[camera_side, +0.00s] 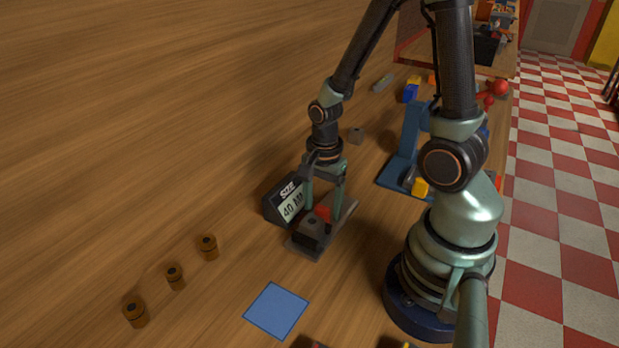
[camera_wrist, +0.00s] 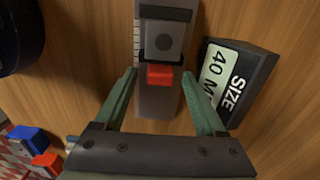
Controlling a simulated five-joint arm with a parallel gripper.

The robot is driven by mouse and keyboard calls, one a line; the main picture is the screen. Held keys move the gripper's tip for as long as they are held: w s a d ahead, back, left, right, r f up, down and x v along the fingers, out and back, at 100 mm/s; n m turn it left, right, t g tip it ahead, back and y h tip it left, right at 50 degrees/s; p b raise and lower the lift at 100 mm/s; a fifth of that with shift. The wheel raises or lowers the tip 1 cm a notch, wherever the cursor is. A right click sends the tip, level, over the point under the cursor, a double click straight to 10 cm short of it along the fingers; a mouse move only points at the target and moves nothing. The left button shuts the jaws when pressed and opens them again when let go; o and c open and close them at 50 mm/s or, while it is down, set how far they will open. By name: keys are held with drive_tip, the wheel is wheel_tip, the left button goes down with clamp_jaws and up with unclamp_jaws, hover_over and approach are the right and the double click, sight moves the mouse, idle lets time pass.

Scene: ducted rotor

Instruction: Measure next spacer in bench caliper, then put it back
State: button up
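The bench caliper (camera_side: 305,243) lies on the wooden table; its grey rail (camera_wrist: 157,103) runs up the wrist view. A grey block with a round dark spot (camera_wrist: 163,40) sits in it, beside a red piece (camera_wrist: 160,75). I cannot tell whether the block is a spacer or part of the caliper. The display (camera_side: 284,199) reads SIZE 40 MM and also shows in the wrist view (camera_wrist: 232,82). My gripper (camera_side: 325,208) is low over the caliper. Its fingers are apart, either side of the red piece, with visible gaps. Three brown spacers (camera_side: 208,247) (camera_side: 175,277) (camera_side: 136,314) stand upright in a row at the left.
A blue square (camera_side: 276,310) lies flat in front of the caliper. A blue stand (camera_side: 408,145) with a yellow block (camera_side: 420,187) is behind my arm.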

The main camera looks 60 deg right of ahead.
clamp_jaws()
idle(1.3)
